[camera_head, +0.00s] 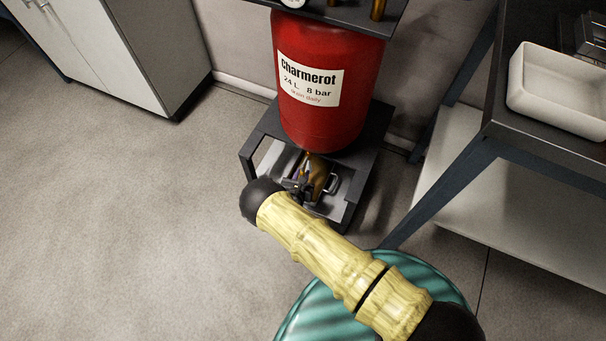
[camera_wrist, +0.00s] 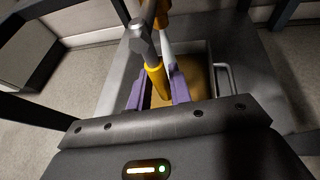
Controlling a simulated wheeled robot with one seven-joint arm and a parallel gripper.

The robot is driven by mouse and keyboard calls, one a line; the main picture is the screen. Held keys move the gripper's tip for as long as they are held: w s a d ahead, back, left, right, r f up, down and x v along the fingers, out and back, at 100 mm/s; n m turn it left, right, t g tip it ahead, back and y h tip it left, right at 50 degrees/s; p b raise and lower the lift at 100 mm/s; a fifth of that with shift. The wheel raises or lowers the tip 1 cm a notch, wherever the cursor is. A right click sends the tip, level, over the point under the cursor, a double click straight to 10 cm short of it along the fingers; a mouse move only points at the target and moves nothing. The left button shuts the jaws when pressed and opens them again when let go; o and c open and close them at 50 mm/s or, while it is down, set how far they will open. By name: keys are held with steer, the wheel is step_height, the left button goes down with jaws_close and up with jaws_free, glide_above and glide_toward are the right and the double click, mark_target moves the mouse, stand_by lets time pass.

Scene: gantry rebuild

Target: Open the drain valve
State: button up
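The drain valve (camera_wrist: 143,42) hangs under the red tank (camera_head: 318,95), with a grey metal body and a yellow lever (camera_wrist: 156,80). The lever slants down toward me in the wrist view. My gripper (camera_wrist: 158,92) has its two purple fingers on either side of the lever's end. The fingers stand apart, with a gap showing beside the lever; whether either one touches it I cannot tell. In the head view my wrist and arm cover part of the valve area, and the lever is too small there to make out well.
A metal tray with a wire handle (camera_wrist: 224,78) and a brownish inside lies under the valve, within the tank's dark stand (camera_head: 357,190). A bench with a white basin (camera_head: 555,92) stands at right, a pale cabinet (camera_head: 125,55) at upper left. The floor at left is clear.

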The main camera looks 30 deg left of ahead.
steer(key=shift+o, duration=1.3)
steer(key=shift+s+r, duration=0.1)
steer(key=p+v, duration=0.5)
steer(key=v, duration=1.2)
steer(key=shift+a, duration=0.1)
